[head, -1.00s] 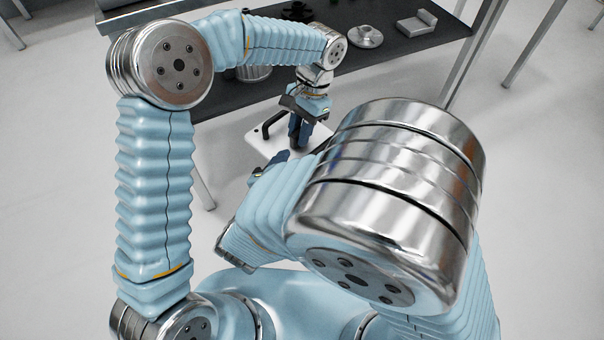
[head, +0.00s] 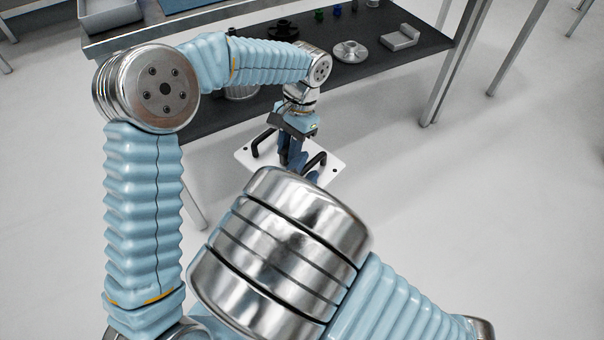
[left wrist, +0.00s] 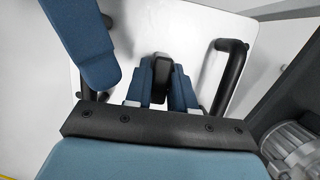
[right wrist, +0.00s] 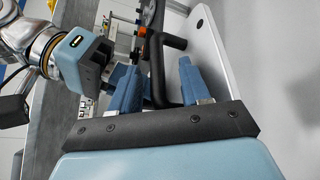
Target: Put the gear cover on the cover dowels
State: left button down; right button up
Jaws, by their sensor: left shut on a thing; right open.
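The gear cover, a white plate (head: 332,178) with black handles, is held in the air in front of the table. My left gripper (left wrist: 159,78) is shut on a black upright part (left wrist: 160,88) near the plate's middle. My right gripper (right wrist: 158,85) is open, its fingers on either side of a black handle (right wrist: 172,41) of the plate; I cannot tell whether they touch it. One of its blue fingers also shows in the left wrist view (left wrist: 80,38). A ribbed metal housing (left wrist: 298,150) shows at the lower right there. I cannot make out the dowels.
The dark table (head: 415,58) holds a black round part (head: 283,31), a metal flange (head: 350,50), a grey block (head: 400,40) and several small parts along the back. A table leg (head: 449,75) stands at right. The floor right of the plate is clear.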

grip_shut()
pick_arm(q)
jog(key=c, duration=0.9)
grip_release()
jog(key=shift+o, duration=0.2)
